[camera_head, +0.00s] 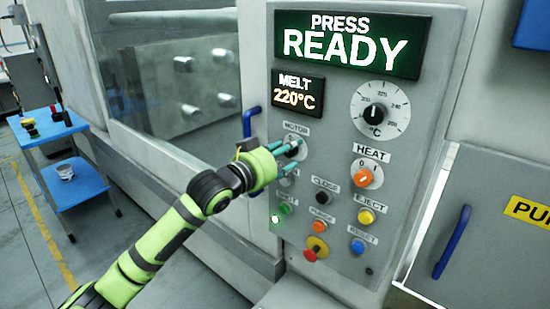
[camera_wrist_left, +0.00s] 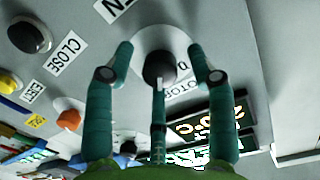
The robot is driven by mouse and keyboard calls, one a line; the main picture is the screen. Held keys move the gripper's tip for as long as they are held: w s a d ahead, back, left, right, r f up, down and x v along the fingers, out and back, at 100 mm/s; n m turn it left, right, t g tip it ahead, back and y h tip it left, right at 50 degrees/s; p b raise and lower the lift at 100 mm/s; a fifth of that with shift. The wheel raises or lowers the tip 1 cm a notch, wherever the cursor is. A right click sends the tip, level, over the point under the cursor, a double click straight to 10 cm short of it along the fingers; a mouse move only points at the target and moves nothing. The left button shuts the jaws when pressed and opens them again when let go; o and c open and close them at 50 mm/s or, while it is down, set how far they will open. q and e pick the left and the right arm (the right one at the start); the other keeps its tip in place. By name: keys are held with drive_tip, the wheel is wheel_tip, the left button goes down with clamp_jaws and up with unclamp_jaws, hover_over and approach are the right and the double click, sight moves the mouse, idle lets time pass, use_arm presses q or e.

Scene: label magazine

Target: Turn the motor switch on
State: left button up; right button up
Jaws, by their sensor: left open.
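The motor switch (camera_head: 301,152) is a round pale dial under the MOTOR label on the grey press panel, partly hidden by my left gripper (camera_head: 290,155). In the left wrist view its black knob (camera_wrist_left: 159,67) with a white mark sits on the dial. My left gripper (camera_wrist_left: 163,60) is open there, with one teal fingertip on each side of the knob and a third finger below it in the picture. Gaps show between the two side fingertips and the knob. Whether the third finger touches it I cannot tell. My right gripper is not in view.
Close by are the heat switch (camera_head: 363,177) with an orange knob, the black CLOSE button (camera_head: 325,199), and several coloured buttons. A lit PRESS READY display (camera_head: 350,42) and a melt display (camera_head: 298,93) are above. A blue door handle (camera_head: 251,122) stands left of the panel.

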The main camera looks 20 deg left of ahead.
use_arm(q)
drive_tip(key=v, duration=1.1)
drive_tip(key=shift+s, duration=0.25)
drive_tip(key=shift+a, duration=0.15)
